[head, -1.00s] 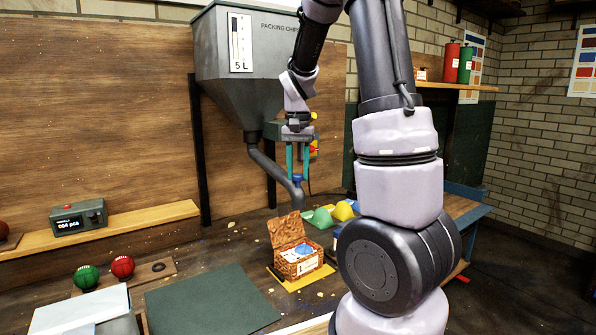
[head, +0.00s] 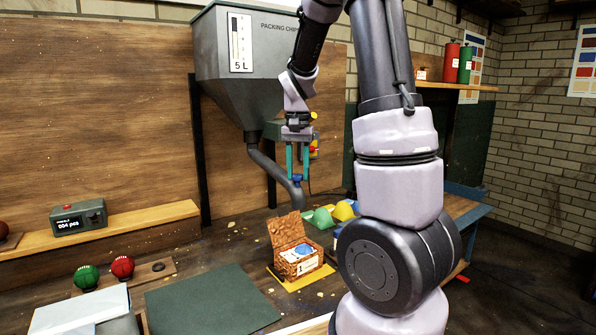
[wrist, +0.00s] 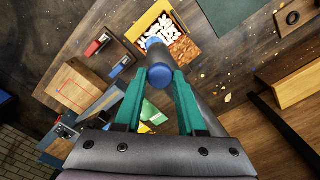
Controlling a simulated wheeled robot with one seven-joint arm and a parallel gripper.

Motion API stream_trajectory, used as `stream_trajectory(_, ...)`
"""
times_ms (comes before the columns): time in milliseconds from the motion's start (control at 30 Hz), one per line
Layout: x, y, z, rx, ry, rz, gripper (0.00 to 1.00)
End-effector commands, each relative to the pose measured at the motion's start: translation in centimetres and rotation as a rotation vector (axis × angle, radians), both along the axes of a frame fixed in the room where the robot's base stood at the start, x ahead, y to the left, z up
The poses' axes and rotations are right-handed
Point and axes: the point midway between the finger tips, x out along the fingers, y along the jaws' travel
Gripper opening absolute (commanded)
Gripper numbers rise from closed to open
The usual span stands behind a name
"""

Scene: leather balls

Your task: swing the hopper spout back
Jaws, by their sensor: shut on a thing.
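The hopper (head: 240,80) stands at the back, with its grey bent spout (head: 268,168) reaching down and right behind a brown open-lidded box (head: 298,262). My gripper (head: 298,177) points down beside the spout's lower end. In the wrist view its green fingers (wrist: 159,78) are shut on a blue round knob (wrist: 156,74), which appears to be the spout's handle. The grey tube also shows in the wrist view (wrist: 218,88). Just beyond the knob, the open box shows white packing chips (wrist: 158,32). The exact spout mouth is hard to make out.
Green and yellow pieces (head: 335,213) lie right of the spout. A green mat (head: 212,300), a green ball (head: 86,277) and a red ball (head: 122,266) are at the left front. A counter display (head: 78,217) stands on the wooden ledge. Stray chips dot the bench.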

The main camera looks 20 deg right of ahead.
Motion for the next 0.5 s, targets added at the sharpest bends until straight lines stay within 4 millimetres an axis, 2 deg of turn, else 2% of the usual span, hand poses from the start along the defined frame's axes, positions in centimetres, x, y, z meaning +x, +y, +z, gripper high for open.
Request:
stream_trajectory(167,-0.1,1.0,0.1,0.000,-0.003,-0.027,0.00)
stream_trajectory(267,-0.2,2.2,0.1,0.001,-0.004,-0.066,0.00)
stream_trajectory(500,-0.4,7.4,0.1,0.001,-0.003,-0.233,0.00)
